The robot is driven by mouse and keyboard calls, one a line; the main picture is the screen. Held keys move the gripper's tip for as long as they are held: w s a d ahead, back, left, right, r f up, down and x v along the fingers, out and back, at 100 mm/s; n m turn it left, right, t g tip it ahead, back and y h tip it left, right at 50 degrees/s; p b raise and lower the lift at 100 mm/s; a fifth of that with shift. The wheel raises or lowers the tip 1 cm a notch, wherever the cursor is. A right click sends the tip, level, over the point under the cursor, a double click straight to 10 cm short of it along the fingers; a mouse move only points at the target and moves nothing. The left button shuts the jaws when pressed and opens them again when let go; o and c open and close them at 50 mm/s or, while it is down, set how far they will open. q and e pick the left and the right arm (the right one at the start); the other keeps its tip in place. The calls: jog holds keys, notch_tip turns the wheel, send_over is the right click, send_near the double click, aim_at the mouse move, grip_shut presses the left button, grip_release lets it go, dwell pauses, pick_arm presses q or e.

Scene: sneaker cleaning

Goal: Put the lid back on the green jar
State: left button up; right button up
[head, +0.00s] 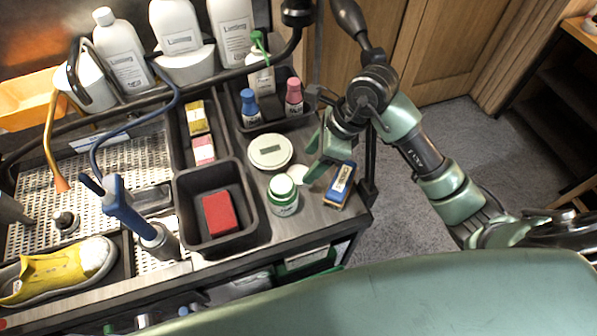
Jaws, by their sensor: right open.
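A flat white disc (297,174), which looks like the lid, lies just behind and right of the jar, partly covered by my gripper. My right gripper (311,161) is open, its green fingers reaching down close to the disc. I cannot tell whether they touch it. Nothing shows between the fingers. My left gripper is not in view.
A round white tin (270,151) stands behind the jar. A black bin (252,210) with a red sponge (220,213) is to the left. Small bottles (293,98) stand behind.

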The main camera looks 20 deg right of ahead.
aim_at(300, 174)
jog(key=shift+a+f, duration=0.1)
jog(key=shift+f, duration=0.05)
jog(key=p+x, duration=0.2)
jog(key=x, duration=0.1)
jog(key=shift+a+f, duration=0.2)
jog(key=shift+f, duration=0.05)
jog(key=shift+w+a+f, duration=0.15)
jog(key=shift+f, duration=0.45)
jog(key=c, duration=1.1)
